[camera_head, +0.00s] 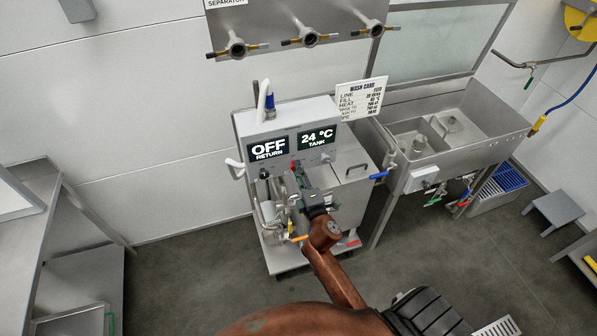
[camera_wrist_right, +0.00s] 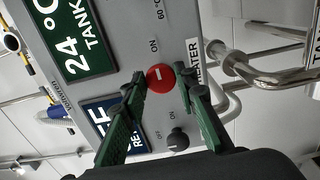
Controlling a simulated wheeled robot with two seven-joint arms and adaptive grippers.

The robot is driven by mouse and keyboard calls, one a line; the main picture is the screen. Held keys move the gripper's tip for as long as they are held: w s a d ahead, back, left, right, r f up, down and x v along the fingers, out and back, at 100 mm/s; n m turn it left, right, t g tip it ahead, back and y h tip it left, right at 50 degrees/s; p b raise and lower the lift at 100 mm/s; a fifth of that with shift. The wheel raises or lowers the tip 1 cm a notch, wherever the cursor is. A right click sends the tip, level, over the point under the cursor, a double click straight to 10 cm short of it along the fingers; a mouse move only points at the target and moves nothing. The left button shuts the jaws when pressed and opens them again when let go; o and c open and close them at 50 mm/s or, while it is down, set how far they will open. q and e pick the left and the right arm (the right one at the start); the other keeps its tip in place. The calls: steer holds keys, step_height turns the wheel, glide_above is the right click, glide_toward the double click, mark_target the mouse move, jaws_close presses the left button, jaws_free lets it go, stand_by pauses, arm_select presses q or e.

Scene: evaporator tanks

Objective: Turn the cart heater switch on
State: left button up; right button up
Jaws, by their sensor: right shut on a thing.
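The wheeled cart (camera_head: 350,196) stands in the middle of the head view, with a grey control box on top. Its red heater switch (camera_wrist_right: 160,77) is a round knob with a short white mark, next to a HEATER label (camera_wrist_right: 194,62) in the right wrist view. My right gripper (camera_head: 303,186) reaches the box front from below. In the wrist view its green fingers (camera_wrist_right: 164,84) close on the red knob from both sides. A black knob (camera_wrist_right: 178,140) sits between the fingers, nearer the palm. My left gripper is not in view.
A wash card (camera_head: 362,98) stands behind the cart's right side. A steel sink (camera_head: 460,128) is to the right, a steel table (camera_head: 70,240) to the left. Floor left of the cart is clear.

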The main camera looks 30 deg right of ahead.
stand_by(0.3)
steer(key=o, duration=1.1)
steer(key=v, duration=1.2)
